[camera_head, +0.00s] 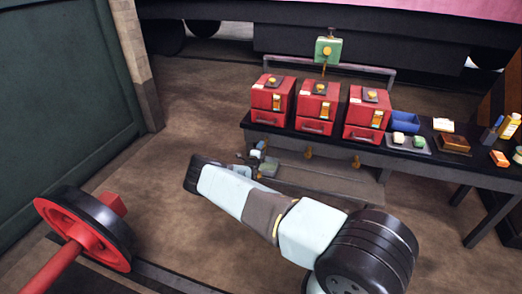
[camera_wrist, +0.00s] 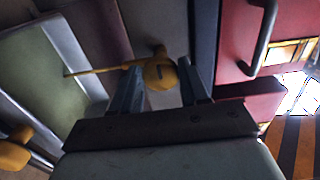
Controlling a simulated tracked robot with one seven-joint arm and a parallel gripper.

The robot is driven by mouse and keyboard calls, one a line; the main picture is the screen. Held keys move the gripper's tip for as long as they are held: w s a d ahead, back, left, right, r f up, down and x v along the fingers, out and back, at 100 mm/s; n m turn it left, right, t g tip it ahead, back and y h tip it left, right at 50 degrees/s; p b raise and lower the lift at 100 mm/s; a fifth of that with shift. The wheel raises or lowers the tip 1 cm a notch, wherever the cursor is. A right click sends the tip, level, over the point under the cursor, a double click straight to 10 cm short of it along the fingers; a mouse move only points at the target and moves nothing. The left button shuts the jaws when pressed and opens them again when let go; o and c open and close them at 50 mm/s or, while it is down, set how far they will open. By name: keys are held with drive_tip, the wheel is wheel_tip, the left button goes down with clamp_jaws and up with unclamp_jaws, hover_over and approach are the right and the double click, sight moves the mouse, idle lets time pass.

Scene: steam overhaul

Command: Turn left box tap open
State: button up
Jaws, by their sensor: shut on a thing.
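Three red boxes stand in a row on the dark bench; the left box (camera_head: 271,98) is at the row's left end. In the wrist view, a red front with a dark handle (camera_wrist: 262,40) is at the right. The left box tap (camera_wrist: 160,73) is yellow, with a thin stem reaching left, and sits between the fingers of my gripper (camera_wrist: 162,85). My gripper is shut on it. In the head view my gripper (camera_head: 258,163) is low in front of the bench's left end, small and partly hidden by my arm. The tap's angle is hard to judge.
Two more yellow taps, the middle one (camera_head: 308,152) and the right one (camera_head: 356,161), hang below the bench edge. A green box (camera_head: 328,49) stands behind. A red wheel (camera_head: 85,228) stands at lower left.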

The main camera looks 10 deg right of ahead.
drive_tip(key=shift+f, duration=0.2)
drive_tip(key=o, duration=1)
drive_tip(key=shift+o, duration=0.2)
drive_tip(key=shift+r, duration=0.1)
drive_tip(key=v, duration=1.4)
drive_tip(key=shift+d, duration=0.1)
